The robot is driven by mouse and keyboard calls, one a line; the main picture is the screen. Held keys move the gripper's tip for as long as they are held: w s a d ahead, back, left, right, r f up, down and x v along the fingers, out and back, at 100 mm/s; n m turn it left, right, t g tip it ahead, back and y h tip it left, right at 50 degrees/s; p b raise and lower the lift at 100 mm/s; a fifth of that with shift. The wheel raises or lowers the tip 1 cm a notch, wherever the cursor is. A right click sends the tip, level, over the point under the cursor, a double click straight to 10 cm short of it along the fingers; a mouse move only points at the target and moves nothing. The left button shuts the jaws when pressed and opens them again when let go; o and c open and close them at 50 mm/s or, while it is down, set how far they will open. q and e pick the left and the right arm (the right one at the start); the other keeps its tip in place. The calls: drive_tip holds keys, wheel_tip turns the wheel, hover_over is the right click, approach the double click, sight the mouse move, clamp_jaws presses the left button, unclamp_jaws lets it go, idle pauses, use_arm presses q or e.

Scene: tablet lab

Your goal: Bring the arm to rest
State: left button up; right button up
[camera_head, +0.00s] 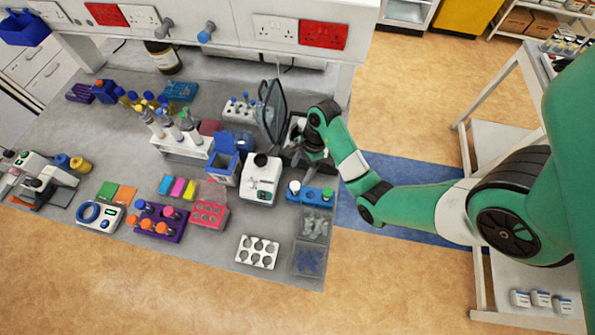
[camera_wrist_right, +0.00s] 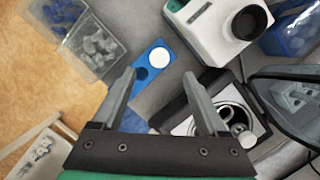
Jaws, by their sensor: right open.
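My right arm (camera_head: 410,212), green with black joints, reaches in from the right over the bench's right end. Its gripper (camera_head: 298,157) is over the bench, beside an opened machine with a raised dark lid (camera_head: 271,110). In the right wrist view the gripper (camera_wrist_right: 160,78) is open, its two grey fingers apart with nothing between them. The machine's round metal well (camera_wrist_right: 232,118) lies by the right-hand finger; the lid (camera_wrist_right: 285,98) stands further right. A blue rack (camera_wrist_right: 152,66) with a white cap lies beyond the fingertips. My left gripper is not in view.
A white device with a black knob (camera_head: 259,179) stands left of the gripper. Clear bins (camera_head: 308,260), a white rack (camera_head: 257,252) and several tube racks cover the bench. A wall panel (camera_head: 290,22) borders the back. A white trolley (camera_head: 500,140) stands right of my arm.

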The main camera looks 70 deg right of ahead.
use_arm(q)
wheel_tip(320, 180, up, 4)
drive_tip(key=shift+p, duration=1.2)
use_arm(e)
drive_tip(key=v, duration=0.4)
drive_tip(key=shift+f, duration=0.1)
